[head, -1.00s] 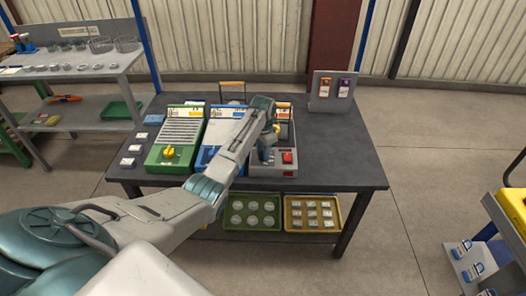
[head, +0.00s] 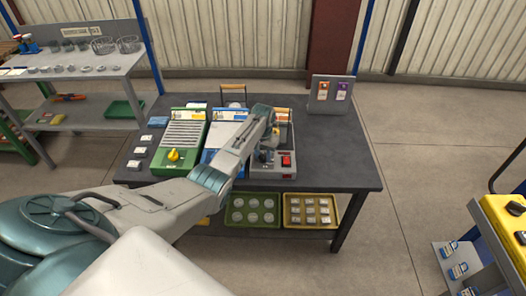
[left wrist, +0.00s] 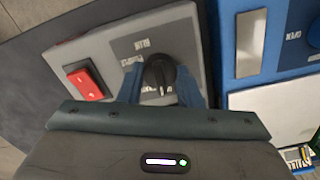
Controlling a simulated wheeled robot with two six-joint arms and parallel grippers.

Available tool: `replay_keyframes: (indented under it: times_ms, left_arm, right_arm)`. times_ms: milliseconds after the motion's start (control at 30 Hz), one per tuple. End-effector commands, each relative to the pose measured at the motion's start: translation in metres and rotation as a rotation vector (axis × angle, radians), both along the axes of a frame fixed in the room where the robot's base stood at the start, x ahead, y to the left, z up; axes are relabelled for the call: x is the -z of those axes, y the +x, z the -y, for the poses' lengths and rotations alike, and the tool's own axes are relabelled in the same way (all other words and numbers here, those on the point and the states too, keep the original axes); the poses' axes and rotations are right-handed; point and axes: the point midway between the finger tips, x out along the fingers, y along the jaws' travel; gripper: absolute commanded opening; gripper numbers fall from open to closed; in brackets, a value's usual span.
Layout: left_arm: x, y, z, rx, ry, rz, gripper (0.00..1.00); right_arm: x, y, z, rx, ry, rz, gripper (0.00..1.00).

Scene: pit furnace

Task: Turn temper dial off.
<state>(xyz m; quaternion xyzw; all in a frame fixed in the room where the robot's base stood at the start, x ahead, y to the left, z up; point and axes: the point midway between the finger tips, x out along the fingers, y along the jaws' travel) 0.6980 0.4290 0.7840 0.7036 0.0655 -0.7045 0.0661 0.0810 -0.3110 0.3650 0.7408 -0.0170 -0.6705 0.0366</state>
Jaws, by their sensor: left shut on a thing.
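A grey control box (head: 285,173) with a red rocker switch (head: 286,160) stands at the right of the row of units on the dark table. In the left wrist view, its black dial (left wrist: 158,72) sits beside the red switch (left wrist: 85,83), on a dark label plate whose upside-down lettering I cannot read surely. My left gripper (left wrist: 160,88) is shut on this black dial, one blue-grey finger on each side. In the head view, my left gripper (head: 266,150) reaches down over the box and partly hides the dial. My right gripper is not in view.
A green unit (head: 182,140) with a yellow dial (head: 174,155) stands at the left. A blue unit (head: 222,132) between them is partly behind my arm. An upright panel with tags (head: 332,90) stands at the back right. The table's right side is clear.

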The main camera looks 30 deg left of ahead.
Motion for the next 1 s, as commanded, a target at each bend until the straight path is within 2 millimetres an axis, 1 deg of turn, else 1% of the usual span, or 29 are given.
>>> replay_keyframes:
  times_ms: [33, 300, 767, 800, 900, 1000]
  left_arm:
    - [-0.0033, 0.0008, -0.0001, -0.022, 0.000, 0.002, 0.09]
    - [-0.0018, 0.0010, -0.0003, -0.104, 0.000, 0.002, 0.09]
    - [-0.0013, 0.0012, -0.0005, -0.119, 0.001, 0.004, 0.09]
    - [-0.0013, 0.0012, -0.0005, -0.119, 0.001, 0.004, 0.35]
    - [-0.0011, 0.0010, -0.0005, -0.118, 0.001, 0.003, 0.53]
    - [-0.0008, 0.0007, -0.0004, -0.118, 0.001, 0.003, 0.53]
  right_arm:
    - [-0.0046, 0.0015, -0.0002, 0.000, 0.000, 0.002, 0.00]
    - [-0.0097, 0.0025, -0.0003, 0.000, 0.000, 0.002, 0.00]
    - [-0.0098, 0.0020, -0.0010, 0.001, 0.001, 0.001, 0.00]
    - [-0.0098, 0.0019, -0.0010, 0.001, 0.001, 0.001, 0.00]
    - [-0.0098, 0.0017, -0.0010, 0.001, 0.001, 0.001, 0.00]
    - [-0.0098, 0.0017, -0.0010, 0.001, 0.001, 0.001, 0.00]
